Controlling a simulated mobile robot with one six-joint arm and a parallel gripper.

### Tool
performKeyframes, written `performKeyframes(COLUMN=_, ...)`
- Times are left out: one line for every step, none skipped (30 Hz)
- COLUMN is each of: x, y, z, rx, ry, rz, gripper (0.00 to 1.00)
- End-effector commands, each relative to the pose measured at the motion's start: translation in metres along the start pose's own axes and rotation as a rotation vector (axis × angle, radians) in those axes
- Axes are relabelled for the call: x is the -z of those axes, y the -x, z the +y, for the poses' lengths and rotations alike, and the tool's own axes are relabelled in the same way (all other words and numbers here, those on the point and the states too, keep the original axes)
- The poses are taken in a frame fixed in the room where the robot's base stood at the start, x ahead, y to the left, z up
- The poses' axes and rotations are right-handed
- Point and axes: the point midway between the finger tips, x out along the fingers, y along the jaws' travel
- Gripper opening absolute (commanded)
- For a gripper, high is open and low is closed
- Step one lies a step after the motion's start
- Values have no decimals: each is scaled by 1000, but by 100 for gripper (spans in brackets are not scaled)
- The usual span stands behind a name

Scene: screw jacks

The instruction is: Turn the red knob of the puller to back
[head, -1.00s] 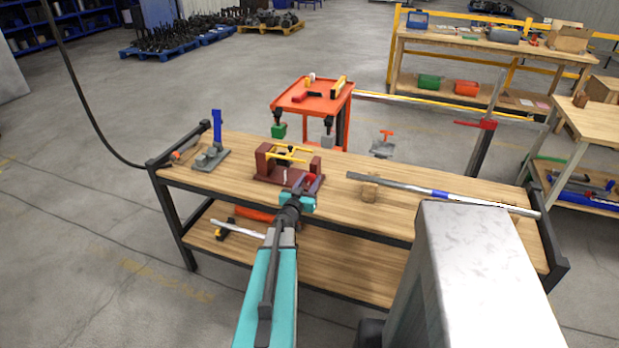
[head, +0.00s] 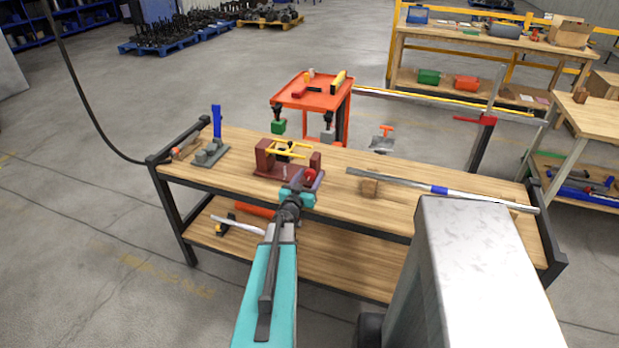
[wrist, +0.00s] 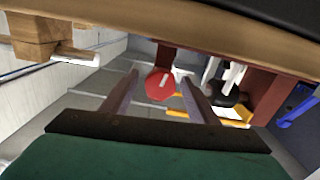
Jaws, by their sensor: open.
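The puller (head: 265,160) is a dark red frame with yellow bars, standing on the workbench near the middle. Its red knob (head: 310,174) faces my side, at the puller's right end. In the wrist view the scene appears upside down, and the red, many-sided knob (wrist: 159,86) shows between my fingers with a pale mark on its face. My gripper (head: 307,180) is open in front of the knob, one finger on each side. In the wrist view my gripper (wrist: 158,80) shows a gap on both sides of the knob; whether the tips reach past its face is unclear.
The wooden workbench (head: 345,205) has a clamp with a blue handle (head: 216,125) at left. A long metal bar (head: 420,187) lies on a wooden block (head: 369,187) at right. A red cart (head: 312,95) stands behind the bench.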

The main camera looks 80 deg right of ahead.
Motion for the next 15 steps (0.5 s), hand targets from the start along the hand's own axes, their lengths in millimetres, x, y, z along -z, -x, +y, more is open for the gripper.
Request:
performKeyframes(x=0, y=1, z=0, rx=0, ry=0, rz=0, gripper=54)
performKeyframes(x=0, y=1, z=0, rx=0, ry=0, rz=0, gripper=54)
performKeyframes(x=0, y=2, z=0, rx=0, ry=0, rz=1, gripper=54)
performKeyframes(x=0, y=3, z=0, rx=0, ry=0, rz=1, gripper=54)
performKeyframes(x=0, y=4, z=0, rx=1, ry=0, rz=1, gripper=54)
performKeyframes(x=0, y=6, z=0, rx=1, ry=0, rz=1, gripper=54)
performKeyframes(x=0, y=8, z=0, rx=1, ry=0, rz=1, gripper=54)
performKeyframes(x=0, y=9, z=0, rx=1, ry=1, rz=1, gripper=54)
performKeyframes(x=0, y=12, z=0, rx=1, ry=1, rz=1, gripper=54)
performKeyframes(x=0, y=14, z=0, rx=1, ry=1, rz=1, gripper=54)
performKeyframes(x=0, y=17, z=0, rx=1, ry=1, rz=1, gripper=54)
performKeyframes(x=0, y=20, z=0, rx=1, ry=1, rz=1, gripper=54)
performKeyframes(x=0, y=23, z=0, rx=1, ry=1, rz=1, gripper=54)
performKeyframes(x=0, y=26, z=0, rx=1, ry=1, rz=1, gripper=54)
performKeyframes(x=0, y=29, z=0, rx=1, ry=0, rz=1, gripper=54)
